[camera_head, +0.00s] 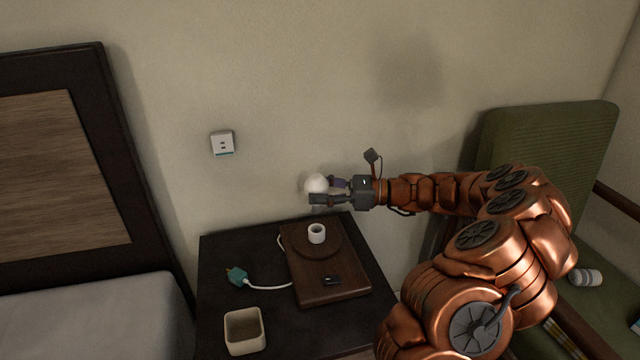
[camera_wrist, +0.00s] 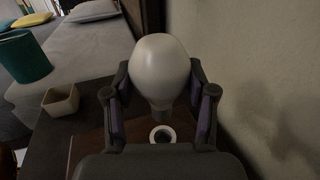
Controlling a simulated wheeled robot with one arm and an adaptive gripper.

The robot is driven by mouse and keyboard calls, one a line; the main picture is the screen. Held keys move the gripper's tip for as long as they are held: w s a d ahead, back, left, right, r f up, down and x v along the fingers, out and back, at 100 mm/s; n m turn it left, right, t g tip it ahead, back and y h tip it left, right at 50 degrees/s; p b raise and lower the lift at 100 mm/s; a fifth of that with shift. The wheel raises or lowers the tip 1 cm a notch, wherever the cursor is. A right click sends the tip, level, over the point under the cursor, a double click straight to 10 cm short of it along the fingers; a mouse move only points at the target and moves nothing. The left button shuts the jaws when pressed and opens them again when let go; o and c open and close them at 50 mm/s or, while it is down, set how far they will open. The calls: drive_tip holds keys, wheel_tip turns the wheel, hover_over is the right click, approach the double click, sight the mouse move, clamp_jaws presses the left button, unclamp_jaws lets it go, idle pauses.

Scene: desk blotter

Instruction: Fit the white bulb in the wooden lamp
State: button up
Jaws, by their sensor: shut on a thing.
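The white bulb (camera_head: 316,184) is held between the fingers of my gripper (camera_head: 328,191), above the back of the dark nightstand. In the wrist view the bulb (camera_wrist: 160,70) fills the space between the two fingers of my gripper (camera_wrist: 160,95), with its round end up and its narrow neck down. The wooden lamp (camera_head: 328,272) lies on the nightstand, a flat brown base with a white ring socket (camera_head: 317,233). The socket also shows in the wrist view (camera_wrist: 163,134), just below the bulb's neck. The bulb is apart from the socket in the head view.
A teal plug (camera_head: 237,276) on a white cord lies left of the lamp. A cream square pot (camera_head: 245,332) stands at the nightstand's (camera_head: 215,300) front. The wall with an outlet (camera_head: 222,143) is close behind. A green chair (camera_head: 550,140) stands at right.

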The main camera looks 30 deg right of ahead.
drive_tip(key=shift+f+b, duration=0.3)
drive_tip(key=shift+f, duration=1.7)
drive_tip(key=shift+p, duration=1.55)
drive_tip(key=shift+f+b, duration=0.35)
drive_tip(key=shift+f, duration=1.9)
idle(0.7)
drive_tip(key=o, duration=1.1)
drive_tip(key=shift+d, duration=0.1)
drive_tip(key=v, duration=1.2)
